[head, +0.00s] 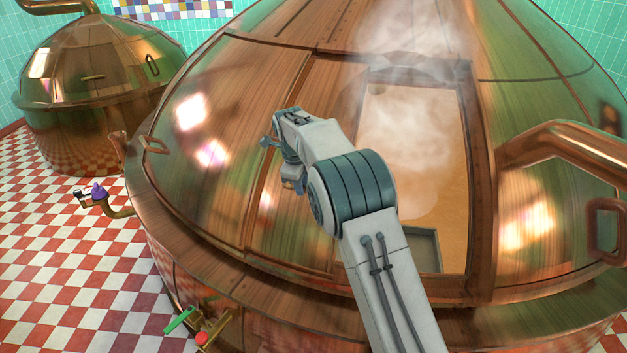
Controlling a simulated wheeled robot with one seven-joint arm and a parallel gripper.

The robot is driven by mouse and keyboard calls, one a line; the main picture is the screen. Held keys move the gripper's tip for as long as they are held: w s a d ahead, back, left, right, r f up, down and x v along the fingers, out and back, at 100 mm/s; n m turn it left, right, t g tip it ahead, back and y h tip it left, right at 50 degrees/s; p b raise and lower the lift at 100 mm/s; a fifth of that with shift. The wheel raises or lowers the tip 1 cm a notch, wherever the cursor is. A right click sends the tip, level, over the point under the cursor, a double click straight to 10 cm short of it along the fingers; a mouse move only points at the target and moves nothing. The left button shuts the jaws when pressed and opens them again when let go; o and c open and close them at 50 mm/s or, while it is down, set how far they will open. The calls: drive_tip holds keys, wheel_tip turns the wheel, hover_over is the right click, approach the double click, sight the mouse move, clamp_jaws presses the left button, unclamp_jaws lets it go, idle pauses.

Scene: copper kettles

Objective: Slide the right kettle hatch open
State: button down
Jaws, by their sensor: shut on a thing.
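The big copper kettle (215,130) fills the middle and right. Its hatch opening (415,150) is a tall gap, with steam rising out and a tan inside showing. The copper hatch panel (325,85) lies to the left of the gap, partly behind my arm. My gripper (280,163) is at the left end of my arm, against the panel side of the dome, left of the gap. It is shut on the hatch handle; the handle and the fingertips are mostly hidden by my wrist.
A smaller copper kettle (90,85) stands at the back left. A purple-topped valve (98,192) and a green-and-red valve (200,335) stick out low on the left. Checkered floor (60,260) is clear.

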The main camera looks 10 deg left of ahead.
drive_tip(key=shift+w+a+r, duration=0.25)
drive_tip(key=shift+w+a, duration=0.1)
drive_tip(key=shift+a, duration=0.35)
drive_tip(key=c, duration=1.5)
unclamp_jaws()
drive_tip(key=shift+o, duration=1)
drive_tip(key=shift+d+f, duration=0.1)
drive_tip(key=shift+s, duration=0.1)
drive_tip(key=b+v, duration=0.1)
drive_tip(key=v, duration=1.2)
drive_tip(key=shift+s+r, duration=0.2)
drive_tip(key=shift+r, duration=0.15)
